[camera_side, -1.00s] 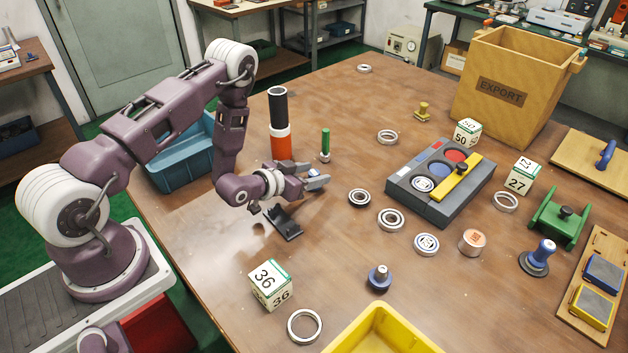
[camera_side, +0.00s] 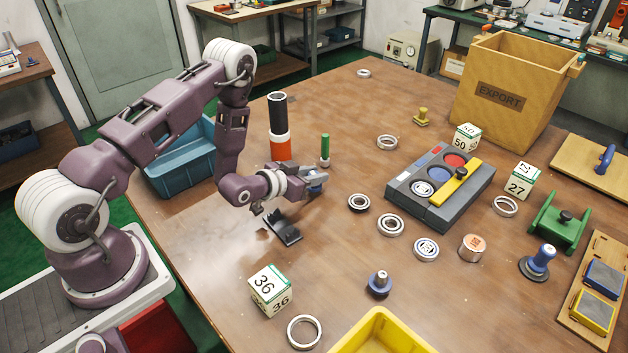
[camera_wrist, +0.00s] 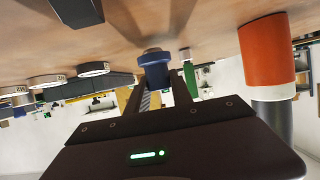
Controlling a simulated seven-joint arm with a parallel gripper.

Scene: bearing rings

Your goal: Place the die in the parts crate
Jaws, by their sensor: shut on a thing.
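My gripper (camera_side: 316,183) is low over the table, left of centre in the side view. Its fingers are shut on a small blue piece with a grey end, which I take as the die (camera_wrist: 154,67); in the side view the fingers hide most of it. In the wrist view the grey end faces the tabletop; I cannot tell whether it touches. No container is labelled as the parts crate: a yellow open crate (camera_side: 372,325) is cut off at the front edge, and a wooden box marked EXPORT (camera_side: 499,97) stands at the back right.
An orange-and-black cylinder (camera_side: 281,147) and a green peg (camera_side: 325,147) stand just behind my gripper. A black bracket (camera_side: 284,229) lies in front. Several rings, a grey fixture (camera_side: 414,187) and a cube marked 36 (camera_side: 270,290) are around. A blue bin (camera_side: 180,168) is behind my arm.

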